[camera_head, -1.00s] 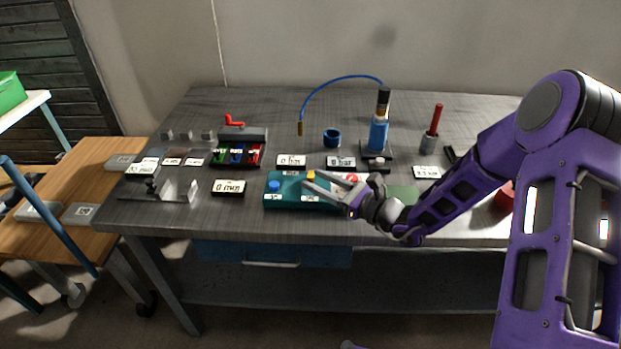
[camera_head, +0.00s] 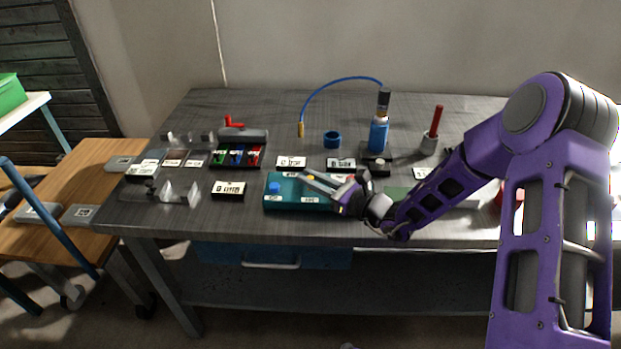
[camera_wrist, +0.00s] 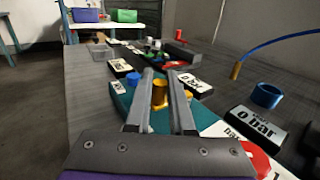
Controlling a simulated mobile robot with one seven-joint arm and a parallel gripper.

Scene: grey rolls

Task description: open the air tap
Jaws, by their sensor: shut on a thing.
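A teal box (camera_head: 284,204) lies near the front edge of the table, with a blue knob (camera_head: 274,187) on its left. In the wrist view a yellow knob (camera_wrist: 160,94) stands up from the teal box between the two fingers of my gripper (camera_wrist: 160,76). My gripper is shut on this yellow knob, with one finger on each side. In the head view my gripper (camera_head: 308,180) reaches over the box from the right and hides the yellow knob. A red round part (camera_wrist: 254,160) shows at the lower right of the wrist view. No part is legibly marked as the air tap.
Behind the box stand a blue ring (camera_head: 332,139), a blue bottle (camera_head: 378,134) and a curved blue hose (camera_head: 340,80). Several small display plates (camera_head: 229,189) lie around. A red lever (camera_head: 233,122) sits on a grey block farther back.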

